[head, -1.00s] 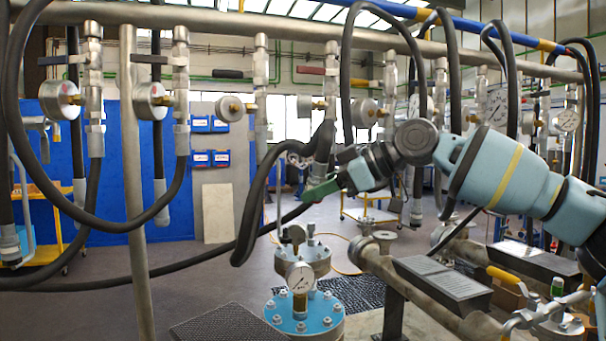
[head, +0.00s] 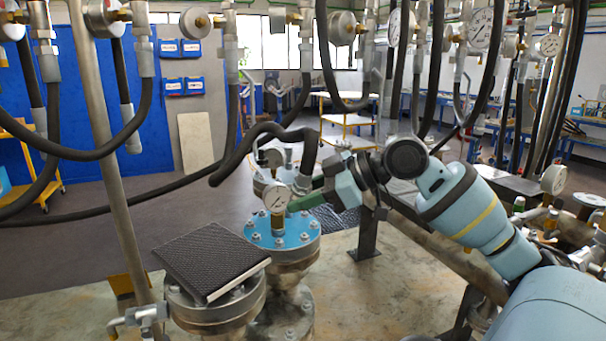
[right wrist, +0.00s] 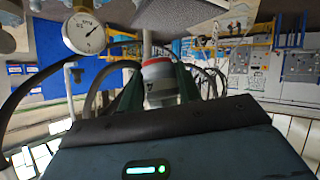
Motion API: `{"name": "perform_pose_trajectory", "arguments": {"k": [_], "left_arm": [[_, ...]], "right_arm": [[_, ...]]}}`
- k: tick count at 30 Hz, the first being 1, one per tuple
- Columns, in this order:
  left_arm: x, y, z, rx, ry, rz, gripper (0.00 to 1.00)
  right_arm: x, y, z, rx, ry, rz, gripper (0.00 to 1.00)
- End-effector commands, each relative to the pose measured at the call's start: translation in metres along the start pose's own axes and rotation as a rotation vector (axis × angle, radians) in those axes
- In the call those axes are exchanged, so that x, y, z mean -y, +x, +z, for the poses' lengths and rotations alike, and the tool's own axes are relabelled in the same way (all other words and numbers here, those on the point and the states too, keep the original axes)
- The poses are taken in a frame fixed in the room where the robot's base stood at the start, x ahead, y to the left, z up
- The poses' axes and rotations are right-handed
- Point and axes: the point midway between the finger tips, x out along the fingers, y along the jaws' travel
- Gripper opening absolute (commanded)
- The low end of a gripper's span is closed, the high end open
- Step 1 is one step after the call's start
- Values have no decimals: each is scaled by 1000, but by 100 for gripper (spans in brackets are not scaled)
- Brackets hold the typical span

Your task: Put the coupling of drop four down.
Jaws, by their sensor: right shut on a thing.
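My right gripper (head: 304,200) has green fingers and comes in from the right in the head view. It is shut on a metal coupling (head: 302,184) at the end of a thick black hose (head: 262,132), which arches up and to the left. In the right wrist view the coupling (right wrist: 160,82) shows between the green fingers, silver with a red band. The gripper holds it just above the blue-topped flanged vessel (head: 262,238), close beside the dial gauge (head: 276,198). The gripper hides part of the coupling, and I cannot tell whether it touches anything below. My left gripper is not in view.
A black textured slab (head: 212,258) lies on a flanged vessel at the front. A metal post (head: 108,170) stands at the left. Several hoses with couplings hang from above. A grey pipe (head: 440,255) runs below my right arm. The floor at left is clear.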

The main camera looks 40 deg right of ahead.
Motion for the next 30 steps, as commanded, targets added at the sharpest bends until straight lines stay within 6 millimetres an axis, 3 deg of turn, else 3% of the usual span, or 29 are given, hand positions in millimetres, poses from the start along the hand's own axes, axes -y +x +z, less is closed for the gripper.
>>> {"name": "perform_pose_trajectory", "arguments": {"k": [6,14,30], "left_arm": [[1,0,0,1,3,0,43],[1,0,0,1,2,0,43],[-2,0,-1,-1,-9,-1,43]], "right_arm": [[32,22,9,-2,-27,-37,0],[69,44,6,-13,-60,-77,0],[151,78,-29,-28,-130,-171,0]]}}
